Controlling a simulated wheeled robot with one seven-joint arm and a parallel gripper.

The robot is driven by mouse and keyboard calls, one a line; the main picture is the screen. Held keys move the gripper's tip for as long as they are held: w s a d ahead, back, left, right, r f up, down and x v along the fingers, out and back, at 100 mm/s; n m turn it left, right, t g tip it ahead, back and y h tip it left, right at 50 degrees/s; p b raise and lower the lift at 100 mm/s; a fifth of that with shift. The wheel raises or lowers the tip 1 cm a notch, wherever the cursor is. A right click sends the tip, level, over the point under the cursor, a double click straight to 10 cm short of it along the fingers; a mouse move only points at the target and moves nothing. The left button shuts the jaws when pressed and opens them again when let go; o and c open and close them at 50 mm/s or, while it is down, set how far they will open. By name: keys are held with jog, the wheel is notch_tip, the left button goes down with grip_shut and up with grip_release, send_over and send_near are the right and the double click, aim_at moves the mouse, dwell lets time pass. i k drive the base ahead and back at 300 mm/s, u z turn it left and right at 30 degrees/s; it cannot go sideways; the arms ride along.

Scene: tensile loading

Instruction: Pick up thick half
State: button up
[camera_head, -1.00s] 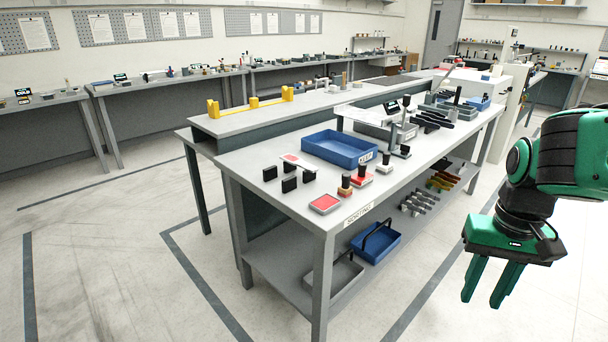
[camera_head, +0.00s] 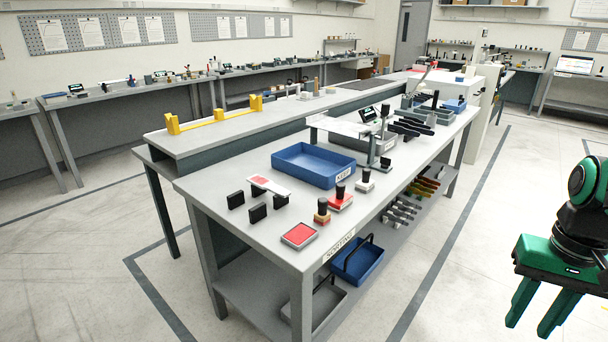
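I cannot make out for certain which piece is the thick half. A flat white strip with a red patch (camera_head: 268,186) lies over small black blocks (camera_head: 257,212) near the front left of the sorting table. A blue tray (camera_head: 284,167) with a "KEEP" label stands behind it. My gripper (camera_head: 531,326) is at the lower right, over the floor and well away from the table. Its two green fingers point down, apart, with nothing between them.
The sorting table (camera_head: 200,182) also holds a red pad (camera_head: 299,235), stamps with dark handles (camera_head: 322,212) and a stand (camera_head: 380,150). Bins, including a blue one (camera_head: 357,262), sit on its lower shelf. Floor (camera_head: 470,250) between table and gripper is clear.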

aim_at(261, 181)
jog(key=z, duration=0.05)
jog(key=i, duration=1.1)
jog(key=u, duration=0.4)
